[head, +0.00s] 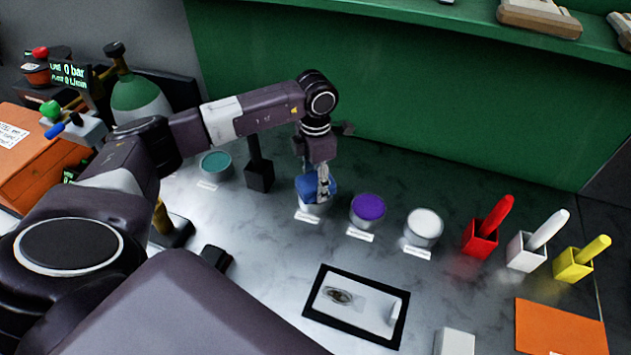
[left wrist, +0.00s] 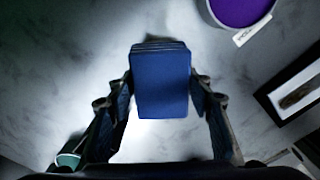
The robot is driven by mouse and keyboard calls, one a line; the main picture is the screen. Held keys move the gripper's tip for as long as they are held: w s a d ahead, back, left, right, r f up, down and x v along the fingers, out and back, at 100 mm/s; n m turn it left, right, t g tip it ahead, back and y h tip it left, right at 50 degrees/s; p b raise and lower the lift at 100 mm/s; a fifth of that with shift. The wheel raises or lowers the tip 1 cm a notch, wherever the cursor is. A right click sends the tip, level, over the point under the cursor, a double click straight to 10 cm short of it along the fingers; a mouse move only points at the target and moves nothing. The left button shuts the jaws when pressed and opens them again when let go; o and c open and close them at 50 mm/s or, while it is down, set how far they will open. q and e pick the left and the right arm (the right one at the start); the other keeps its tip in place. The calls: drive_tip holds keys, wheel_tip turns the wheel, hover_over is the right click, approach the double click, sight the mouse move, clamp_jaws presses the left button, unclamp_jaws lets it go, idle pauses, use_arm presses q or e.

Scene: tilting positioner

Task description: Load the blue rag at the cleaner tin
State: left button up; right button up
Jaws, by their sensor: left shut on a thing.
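My left gripper (head: 322,184) is shut on the blue rag (head: 305,187), a folded dark blue pad. In the left wrist view the rag (left wrist: 161,82) sits between the two fingers. In the head view the gripper and rag are over a pale tin (head: 312,208) with a white label in front of it, and they hide most of that tin. I cannot tell whether the rag touches it. The labels are too small to read, so I cannot confirm which tin holds cleaner. My right gripper is not in view.
A teal tin (head: 216,163) and a dark post (head: 259,176) stand to the left. A purple tin (head: 368,207) and a white tin (head: 424,224) stand to the right. Red, white and yellow markers in holders are farther right. A black-framed panel (head: 322,313) lies in front.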

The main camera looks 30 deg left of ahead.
sight(315, 179)
use_arm(q)
drive_tip(key=shift+f, duration=0.2)
idle(0.4)
drive_tip(key=shift+b, duration=0.3)
idle(0.3)
drive_tip(key=shift+s, duration=0.1)
idle(0.4)
drive_tip(key=shift+r+p, duration=2.05)
drive_tip(key=shift+r, duration=1.45)
